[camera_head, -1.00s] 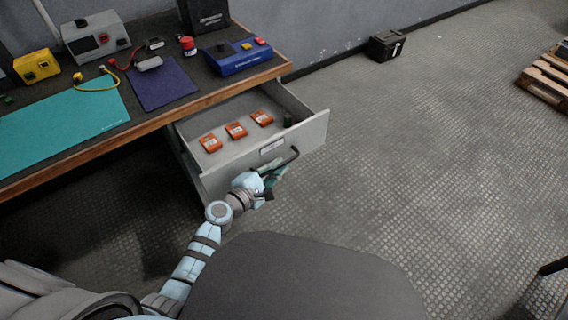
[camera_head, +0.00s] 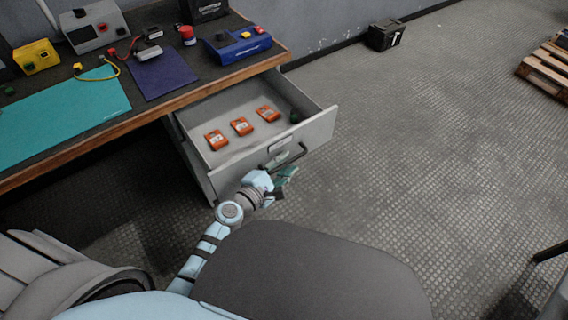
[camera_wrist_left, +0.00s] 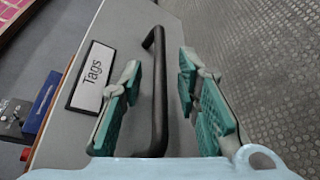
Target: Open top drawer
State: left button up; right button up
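The top drawer (camera_head: 318,131) under the desk stands well out, with its inside showing. Its front carries a dark bar handle (camera_head: 290,160) and a label that reads "Tags" (camera_wrist_left: 93,78) in the left wrist view. My left gripper (camera_head: 286,175) is at the drawer front by the handle. In the left wrist view its two green-padded fingers are apart, one on each side of the handle (camera_wrist_left: 156,95), with gaps showing beside the bar. My right gripper is in neither view.
Several small things lie in the drawer, including orange packs (camera_head: 242,126) and a dark green item (camera_head: 295,117). The desk (camera_head: 150,118) holds a blue device (camera_head: 238,47) and mats. A dark case (camera_head: 386,36) stands by the wall; the floor right of the drawer is clear.

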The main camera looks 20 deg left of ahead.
pick_arm(q)
jog(key=v, duration=1.2)
jog(key=shift+r, duration=0.1)
